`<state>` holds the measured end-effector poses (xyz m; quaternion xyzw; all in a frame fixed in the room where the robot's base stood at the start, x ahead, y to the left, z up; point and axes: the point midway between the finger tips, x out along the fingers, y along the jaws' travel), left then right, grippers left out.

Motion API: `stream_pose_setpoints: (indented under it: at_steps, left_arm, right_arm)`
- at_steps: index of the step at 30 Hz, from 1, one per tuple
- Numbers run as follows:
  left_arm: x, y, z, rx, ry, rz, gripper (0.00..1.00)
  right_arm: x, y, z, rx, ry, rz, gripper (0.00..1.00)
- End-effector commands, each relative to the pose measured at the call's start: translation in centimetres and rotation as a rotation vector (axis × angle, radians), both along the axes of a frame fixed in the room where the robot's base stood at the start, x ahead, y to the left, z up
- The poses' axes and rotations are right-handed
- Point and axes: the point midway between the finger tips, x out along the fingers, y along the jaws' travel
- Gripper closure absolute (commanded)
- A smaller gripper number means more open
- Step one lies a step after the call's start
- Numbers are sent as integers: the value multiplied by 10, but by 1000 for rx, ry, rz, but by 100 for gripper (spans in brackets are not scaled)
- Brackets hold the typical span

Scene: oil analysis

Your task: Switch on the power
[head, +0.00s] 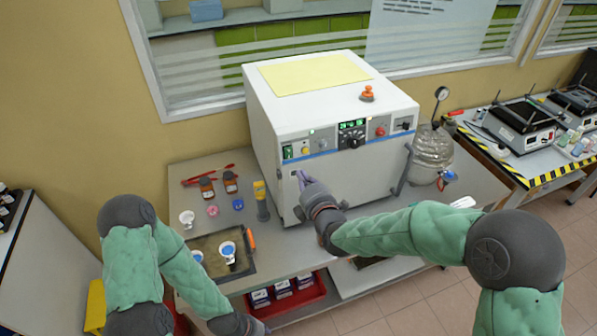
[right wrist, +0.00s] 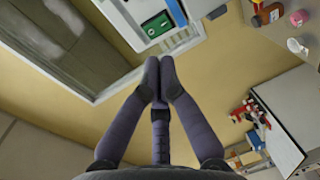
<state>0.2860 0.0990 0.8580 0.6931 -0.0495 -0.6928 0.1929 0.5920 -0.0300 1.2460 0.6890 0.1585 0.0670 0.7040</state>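The large white machine (head: 300,95) stands on the grey bench. A green switch (head: 288,152) is at the left end of its blue-striped front panel. Right of it are small knobs, a lit green display (head: 352,124) and a red button (head: 380,131). My right gripper (head: 301,175) is in front of the machine's lower front, below the green switch. In the right wrist view its fingertips (right wrist: 159,64) are together with nothing between them, and the green switch (right wrist: 157,24) shows just beyond them. I cannot tell whether they touch the machine.
Small bottles (head: 207,187), cups and a yellow tube (head: 261,200) stand left of the machine, by a dark tray (head: 206,242). A glass vessel (head: 430,150) stands on its right. A red bin (head: 292,298) is below the bench top.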

Motion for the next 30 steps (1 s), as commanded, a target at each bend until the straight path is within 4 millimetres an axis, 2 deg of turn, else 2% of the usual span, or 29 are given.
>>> stream_pose_setpoints:
  at_steps: [6, 12, 30]
  left_arm:
    - [0, 0, -2, 0, 1, 0, 60]
    - [0, 0, -3, 0, 0, 0, 60]
    - [0, 0, -3, 0, 0, 0, 60]
  right_arm:
    - [-27, -9, 4, 0, 0, 0, 100]
    - [-39, -13, 6, 0, -1, 0, 100]
    - [-41, -14, 4, 1, 3, 0, 100]
